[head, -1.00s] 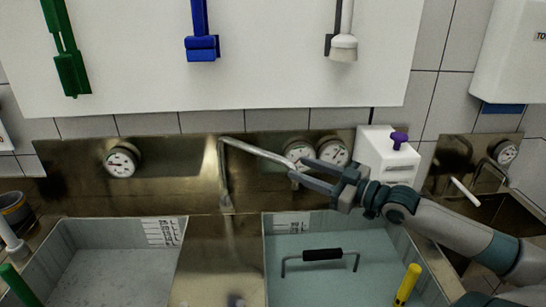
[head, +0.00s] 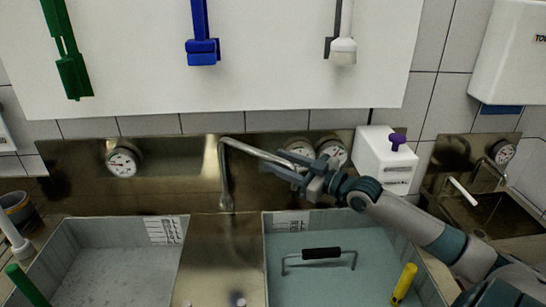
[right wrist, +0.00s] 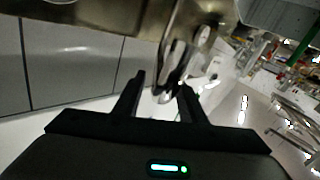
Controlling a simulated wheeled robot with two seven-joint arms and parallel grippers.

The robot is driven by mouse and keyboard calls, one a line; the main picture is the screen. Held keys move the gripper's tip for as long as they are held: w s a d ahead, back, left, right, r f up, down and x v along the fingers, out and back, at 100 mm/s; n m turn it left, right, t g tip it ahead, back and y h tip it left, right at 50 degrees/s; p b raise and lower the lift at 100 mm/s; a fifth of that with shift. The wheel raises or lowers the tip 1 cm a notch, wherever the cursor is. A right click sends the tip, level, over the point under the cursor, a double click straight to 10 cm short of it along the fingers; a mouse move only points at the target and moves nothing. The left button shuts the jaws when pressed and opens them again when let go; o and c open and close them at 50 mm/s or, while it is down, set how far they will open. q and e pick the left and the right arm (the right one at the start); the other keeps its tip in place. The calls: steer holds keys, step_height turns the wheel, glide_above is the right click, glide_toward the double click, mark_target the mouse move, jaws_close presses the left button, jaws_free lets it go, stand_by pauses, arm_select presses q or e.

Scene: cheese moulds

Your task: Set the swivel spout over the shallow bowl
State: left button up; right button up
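The swivel spout (head: 252,150) is a bent metal pipe rising from the ledge between two basins, its arm pointing right over the right basin (head: 385,275), which holds bluish-green liquid. The left basin (head: 110,265) is grey and looks empty. I cannot tell which basin is the shallow bowl. My right gripper (head: 285,172) is at the spout's outer end, fingers apart. In the right wrist view the open fingers (right wrist: 162,92) have a shiny metal pipe end (right wrist: 172,75) between or just beyond them; contact is unclear. My left gripper is not in view.
Dial gauges (head: 122,162) sit on the metal back panel behind the spout. A white box with a purple knob (head: 397,140) stands right of the gripper. A black-handled bar (head: 320,254) and a yellow handle (head: 404,284) are at the right basin.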

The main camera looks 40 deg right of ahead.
steer(key=shift+p+x, duration=0.35)
steer(key=shift+x, duration=1)
jaws_close()
